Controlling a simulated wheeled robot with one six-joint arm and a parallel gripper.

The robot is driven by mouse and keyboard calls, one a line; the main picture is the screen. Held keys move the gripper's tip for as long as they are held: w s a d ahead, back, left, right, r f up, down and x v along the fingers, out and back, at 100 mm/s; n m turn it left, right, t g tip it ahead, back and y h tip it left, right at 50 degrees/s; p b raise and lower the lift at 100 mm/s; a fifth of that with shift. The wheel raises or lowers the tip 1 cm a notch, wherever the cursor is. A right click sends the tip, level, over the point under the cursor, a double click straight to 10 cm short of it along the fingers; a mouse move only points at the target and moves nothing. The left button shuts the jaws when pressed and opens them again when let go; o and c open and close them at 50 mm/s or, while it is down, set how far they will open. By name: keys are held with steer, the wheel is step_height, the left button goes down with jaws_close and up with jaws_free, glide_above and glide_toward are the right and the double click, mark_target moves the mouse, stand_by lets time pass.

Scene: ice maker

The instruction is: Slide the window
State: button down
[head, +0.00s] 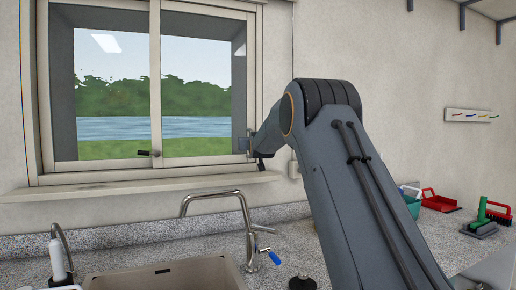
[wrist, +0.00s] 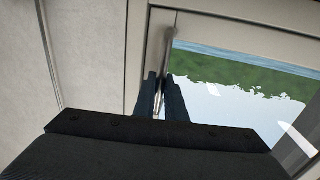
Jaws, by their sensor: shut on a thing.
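The window (head: 155,70) has two panes side by side in a pale frame, in the head view. The left pane has a small dark handle (head: 148,153) at its lower right, near the middle upright. My gripper (head: 252,146) is at the lower right edge of the right pane (head: 195,105), mostly hidden by my arm. In the wrist view, my gripper (wrist: 160,80) is shut on a slim handle (wrist: 163,66) on the pane's pale side upright. The glass with the green and white outdoor view (wrist: 240,85) lies right of the fingers.
A sill (head: 140,187) runs below the window. Under it, a counter (head: 150,232) holds a tall faucet (head: 240,205), a sink (head: 170,275) and a smaller tap (head: 62,245).

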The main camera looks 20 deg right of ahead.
steer(key=shift+d+r, duration=0.15)
steer(key=shift+d, duration=0.05)
steer(key=c, duration=1.8)
jaws_free()
steer(key=shift+d, duration=0.2)
steer(key=shift+a, duration=0.2)
steer(key=shift+s, duration=0.1)
steer(key=shift+s+a+b, duration=0.2)
steer(key=shift+s+b, duration=0.2)
steer(key=shift+s, duration=0.85)
steer(key=shift+s+a+b, duration=0.2)
steer(key=shift+s+b, duration=0.15)
steer(key=shift+s, duration=0.85)
steer(key=shift+s+a+b, duration=0.2)
steer(key=shift+s+b, duration=0.2)
steer(key=shift+s, duration=0.85)
